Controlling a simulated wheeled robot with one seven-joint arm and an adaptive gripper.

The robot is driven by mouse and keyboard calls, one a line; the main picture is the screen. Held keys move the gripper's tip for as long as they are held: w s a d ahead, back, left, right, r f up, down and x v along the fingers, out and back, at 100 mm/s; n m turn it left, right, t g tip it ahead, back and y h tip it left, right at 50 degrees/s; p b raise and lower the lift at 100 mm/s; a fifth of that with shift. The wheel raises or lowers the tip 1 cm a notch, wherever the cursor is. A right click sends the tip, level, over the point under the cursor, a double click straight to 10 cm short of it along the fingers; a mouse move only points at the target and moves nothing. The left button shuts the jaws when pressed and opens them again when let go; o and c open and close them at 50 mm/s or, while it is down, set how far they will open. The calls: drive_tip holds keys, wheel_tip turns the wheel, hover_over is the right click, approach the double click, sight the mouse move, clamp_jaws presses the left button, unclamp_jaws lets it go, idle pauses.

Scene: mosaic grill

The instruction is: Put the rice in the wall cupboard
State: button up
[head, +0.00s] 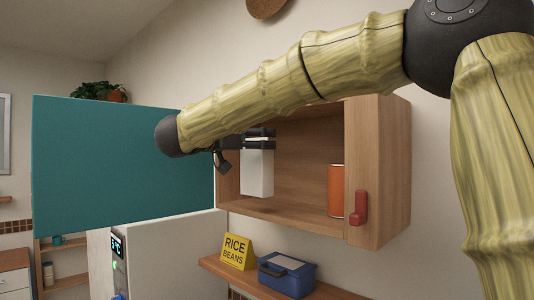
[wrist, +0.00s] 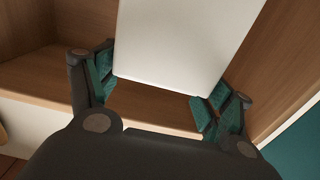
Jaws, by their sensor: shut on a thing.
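My gripper (head: 258,140) is shut on a plain white box (head: 257,174), which I take to be the rice; no label shows on it. The box hangs upright below the fingers in the head view, at the left part of the open front of the wooden wall cupboard (head: 290,207). In the wrist view the box (wrist: 185,45) sits between the two green-padded fingers, with the cupboard's wooden inside around it. I cannot tell whether its base touches the cupboard floor. The teal door (head: 110,165) stands wide open on the left.
An orange can (head: 335,190) stands inside the cupboard at the right. A red handle (head: 359,208) is on the right front panel. Below, a shelf (head: 240,278) bears a yellow "RICE BEANS" sign (head: 237,251) and a blue box (head: 287,276). The cupboard's middle floor looks free.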

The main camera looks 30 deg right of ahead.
drive_tip(key=w+d+f+p, duration=0.4)
drive_tip(key=w+d+p, duration=0.1)
drive_tip(key=d+p, duration=0.1)
drive_tip(key=shift+d+f, duration=0.2)
drive_tip(key=shift+d, duration=0.25)
drive_tip(key=shift+a, duration=0.1)
drive_tip(key=o, duration=2)
drive_tip(key=shift+f, duration=0.15)
